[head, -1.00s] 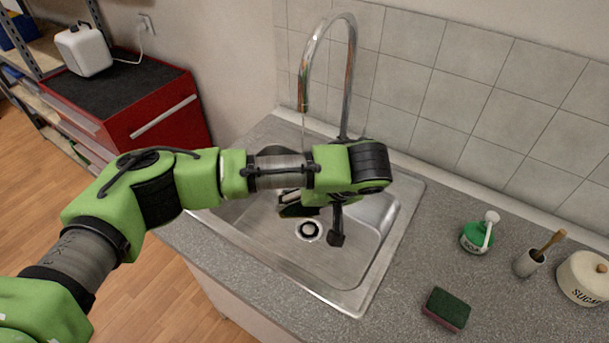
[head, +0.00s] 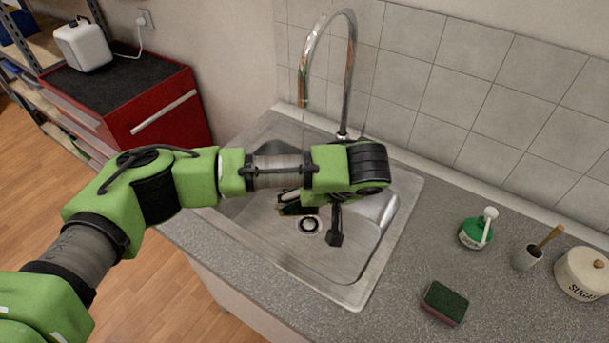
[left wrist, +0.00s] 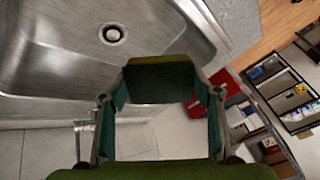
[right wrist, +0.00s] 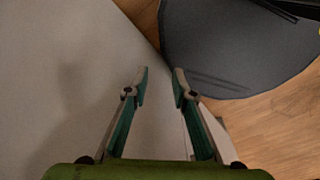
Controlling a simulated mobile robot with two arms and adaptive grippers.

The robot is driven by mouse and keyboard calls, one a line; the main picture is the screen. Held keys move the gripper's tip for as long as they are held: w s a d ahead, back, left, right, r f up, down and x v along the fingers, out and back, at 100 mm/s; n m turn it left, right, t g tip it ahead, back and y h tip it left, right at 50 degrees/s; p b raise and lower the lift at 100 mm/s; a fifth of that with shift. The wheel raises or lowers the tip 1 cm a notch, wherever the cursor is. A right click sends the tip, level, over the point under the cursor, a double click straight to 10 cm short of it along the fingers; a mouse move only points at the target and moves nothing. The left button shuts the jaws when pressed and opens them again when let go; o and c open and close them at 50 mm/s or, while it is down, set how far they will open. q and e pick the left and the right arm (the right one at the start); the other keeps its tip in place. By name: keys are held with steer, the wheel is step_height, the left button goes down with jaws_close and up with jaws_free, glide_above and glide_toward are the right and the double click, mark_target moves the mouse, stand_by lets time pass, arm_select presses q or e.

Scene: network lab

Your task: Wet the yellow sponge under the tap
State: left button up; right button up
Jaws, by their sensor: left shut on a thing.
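My left gripper (left wrist: 162,95) is shut on the yellow sponge (left wrist: 160,82), which shows a dark green scrub face and a yellow edge in the left wrist view. In the head view my left gripper (head: 312,222) is over the sink basin (head: 360,262), and my wrist hides most of the sponge. The chrome tap (head: 350,75) arches behind it, with its spout end above and behind my wrist. A faint line hangs below the spout; I cannot tell if it is running water. My right gripper (right wrist: 160,78) is open and empty in the right wrist view.
A second sponge (head: 445,303), green on top with a reddish side, lies on the counter (head: 400,320) right of the sink. A green soap dispenser (head: 476,232), a brush holder (head: 526,258) and a sugar jar (head: 583,275) stand farther right. The drain (head: 308,226) is clear.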

stand_by(0.4)
arm_select(q)
steer(key=s+r+p, duration=0.1)
steer(key=s+p, duration=0.1)
steer(key=p, duration=0.1)
steer(key=s+r+p, duration=0.1)
steer(key=r+p, duration=0.1)
steer(key=p, duration=0.1)
steer(key=shift+s+a+r, duration=0.25)
steer(key=shift+s+a, duration=0.1)
steer(key=shift+a, duration=0.05)
steer(key=shift+s+a+r+p, duration=0.1)
steer(key=shift+s+r+p, duration=0.2)
steer(key=shift+s+p, duration=0.2)
steer(key=shift+s, duration=0.1)
